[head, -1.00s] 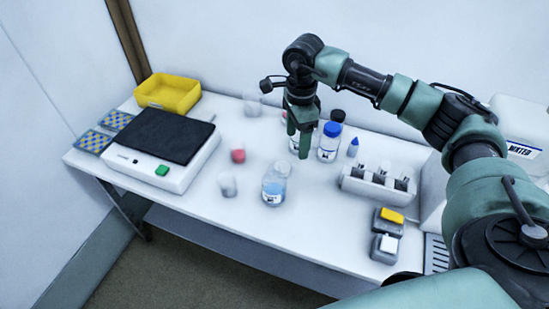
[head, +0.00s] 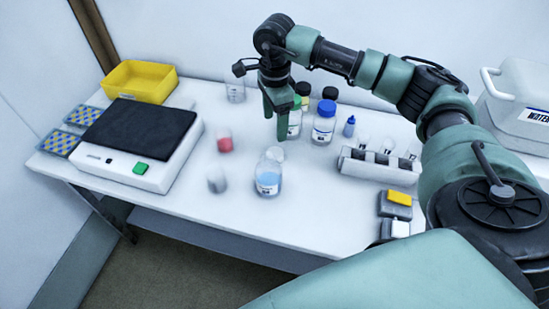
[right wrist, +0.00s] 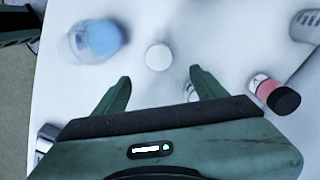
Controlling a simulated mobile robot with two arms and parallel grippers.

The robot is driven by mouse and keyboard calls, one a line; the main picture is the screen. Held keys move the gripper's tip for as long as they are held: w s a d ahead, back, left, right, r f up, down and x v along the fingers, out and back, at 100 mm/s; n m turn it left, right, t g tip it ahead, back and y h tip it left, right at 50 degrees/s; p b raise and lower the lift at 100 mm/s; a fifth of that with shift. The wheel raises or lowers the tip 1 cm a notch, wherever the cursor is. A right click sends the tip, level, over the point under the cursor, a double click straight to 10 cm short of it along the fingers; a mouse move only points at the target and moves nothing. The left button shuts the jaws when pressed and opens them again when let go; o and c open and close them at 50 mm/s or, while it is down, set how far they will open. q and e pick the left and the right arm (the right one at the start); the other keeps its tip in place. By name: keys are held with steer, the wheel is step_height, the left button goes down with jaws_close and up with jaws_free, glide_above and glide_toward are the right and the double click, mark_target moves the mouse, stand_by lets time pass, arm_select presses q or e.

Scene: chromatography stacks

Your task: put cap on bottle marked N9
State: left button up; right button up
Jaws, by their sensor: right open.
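A clear bottle with blue liquid and a small label (head: 268,181) stands near the table's front edge; it also shows in the right wrist view (right wrist: 96,40). I cannot read N9 on any label. A white round disc, perhaps a cap (right wrist: 158,57), lies beside that bottle in the right wrist view, ahead of my jaws. My right gripper (head: 275,128) points down behind the blue-liquid bottle, open and empty; its two fingers (right wrist: 157,85) are apart in the right wrist view. A bottle behind the right finger is mostly hidden.
A blue-capped bottle (head: 324,126), a black-capped bottle (head: 329,93) and a small blue dropper bottle (head: 349,126) stand right of my gripper. A scale (head: 155,175), yellow bin (head: 140,92) and rack (head: 375,168) flank these.

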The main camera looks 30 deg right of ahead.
mark_target(275, 151)
step_height(275, 151, down, 4)
steer(key=b, duration=0.3)
steer(key=shift+s, duration=0.1)
arm_select(q)
steer(key=f, duration=0.1)
steer(key=w+f, duration=0.2)
steer(key=f, duration=0.1)
steer(key=shift+s, duration=0.1)
arm_select(e)
steer(key=shift+f, duration=0.1)
arm_select(q)
steer(key=shift+s+r, duration=0.1)
steer(key=shift+s, duration=0.1)
arm_select(e)
steer(key=shift+f, duration=1.2)
steer(key=shift+a+f+p, duration=0.1)
steer(key=shift+f+p, duration=0.55)
steer(key=shift+f, duration=1.95)
arm_select(q)
steer(key=shift+r, duration=0.5)
